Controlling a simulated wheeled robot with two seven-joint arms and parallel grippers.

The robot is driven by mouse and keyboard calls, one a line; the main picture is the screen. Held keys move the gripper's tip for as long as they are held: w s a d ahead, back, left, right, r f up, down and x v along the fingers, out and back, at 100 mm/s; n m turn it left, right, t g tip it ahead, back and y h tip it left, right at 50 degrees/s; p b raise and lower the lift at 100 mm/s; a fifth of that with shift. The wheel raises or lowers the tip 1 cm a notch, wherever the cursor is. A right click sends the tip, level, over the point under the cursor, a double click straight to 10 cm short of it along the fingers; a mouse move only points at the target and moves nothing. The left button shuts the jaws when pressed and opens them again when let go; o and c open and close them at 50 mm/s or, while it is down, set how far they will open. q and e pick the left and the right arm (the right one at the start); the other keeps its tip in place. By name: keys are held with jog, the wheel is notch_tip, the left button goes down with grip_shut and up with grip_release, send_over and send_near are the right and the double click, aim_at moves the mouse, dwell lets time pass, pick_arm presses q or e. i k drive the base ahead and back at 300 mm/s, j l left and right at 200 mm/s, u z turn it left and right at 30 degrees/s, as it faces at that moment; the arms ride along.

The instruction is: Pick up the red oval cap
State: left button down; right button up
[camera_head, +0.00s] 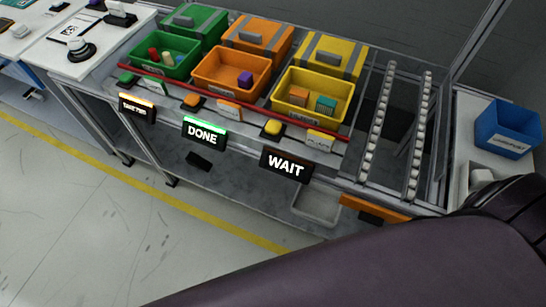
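Neither gripper shows. A large dark arm link of mine crosses the bottom right and hides what is behind it.
An orange bin (228,90) holds a purple block (245,79). A yellow bin (309,112) holds an orange block and a teal block (326,103). A red rail runs along the bins' front. Roller tracks (374,122) and a blue bin (508,146) stand right.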

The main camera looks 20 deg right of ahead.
aim_at(155, 56)
jog(key=z, duration=2.2)
jog(key=u, duration=2.35)
jog(key=i+j+z, duration=0.25)
jog(key=i+j, duration=0.15)
jog(key=j, duration=0.2)
